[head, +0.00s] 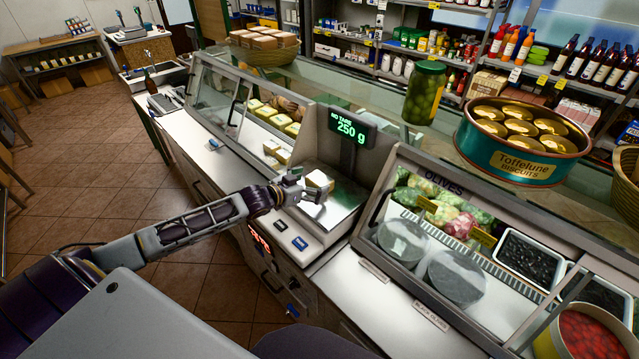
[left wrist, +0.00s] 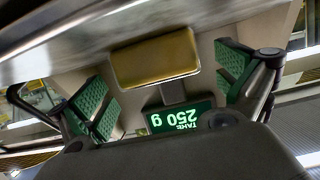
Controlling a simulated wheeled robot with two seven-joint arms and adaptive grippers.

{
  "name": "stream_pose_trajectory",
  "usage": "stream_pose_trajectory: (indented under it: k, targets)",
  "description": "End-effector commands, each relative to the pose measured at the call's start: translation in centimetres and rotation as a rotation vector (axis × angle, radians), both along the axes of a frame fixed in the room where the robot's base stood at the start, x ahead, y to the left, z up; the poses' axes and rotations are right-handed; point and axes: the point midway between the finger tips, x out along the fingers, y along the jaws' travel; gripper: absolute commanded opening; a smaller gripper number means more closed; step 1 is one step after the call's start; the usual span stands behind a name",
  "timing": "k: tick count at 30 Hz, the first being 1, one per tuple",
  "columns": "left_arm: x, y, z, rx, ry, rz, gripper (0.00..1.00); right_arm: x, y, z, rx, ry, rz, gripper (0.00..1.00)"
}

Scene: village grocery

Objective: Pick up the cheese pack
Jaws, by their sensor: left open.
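The cheese pack (head: 319,179), a small pale yellow block, sits on the steel scale plate (head: 343,208) in the head view. In the left wrist view the pack (left wrist: 155,58) shows as a yellow block between my two green-padded fingers, with space on both sides. My left gripper (head: 306,189) is open at the near-left side of the pack and hides part of it. In the left wrist view the left gripper (left wrist: 166,80) has its fingers spread wide. My right gripper is not in view.
The scale display (head: 351,128) reads 250 g and stands on a post behind the pack. A glass cheese case (head: 215,85) is to the left, an olive case (head: 450,180) to the right.

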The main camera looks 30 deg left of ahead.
Motion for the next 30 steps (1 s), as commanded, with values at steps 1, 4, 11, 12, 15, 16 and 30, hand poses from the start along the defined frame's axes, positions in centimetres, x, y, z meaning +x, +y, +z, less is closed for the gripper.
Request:
stream_pose_trajectory:
  k: [1,4,11,12,15,16,30]
  targets:
    - [0.3,-0.1,0.0,-0.002,-0.002,0.000,1.00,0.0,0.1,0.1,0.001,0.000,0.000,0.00]
    - [0.7,-0.3,-0.2,-0.002,0.000,0.002,1.00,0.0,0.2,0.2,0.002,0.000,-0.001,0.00]
    - [1.9,-0.7,-0.6,-0.001,-0.001,0.001,1.00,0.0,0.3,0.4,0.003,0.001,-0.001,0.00]
    - [2.1,-0.8,-0.7,-0.001,-0.002,0.001,1.00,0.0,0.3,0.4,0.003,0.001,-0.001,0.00]
    - [2.5,-1.0,-0.9,-0.001,-0.001,0.001,1.00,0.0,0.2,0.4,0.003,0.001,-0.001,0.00]
    - [2.6,-1.0,-0.9,-0.001,-0.001,0.001,1.00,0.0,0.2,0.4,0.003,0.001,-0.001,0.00]
    - [3.1,-1.2,-1.2,0.000,0.000,0.000,1.00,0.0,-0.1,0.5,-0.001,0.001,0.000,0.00]
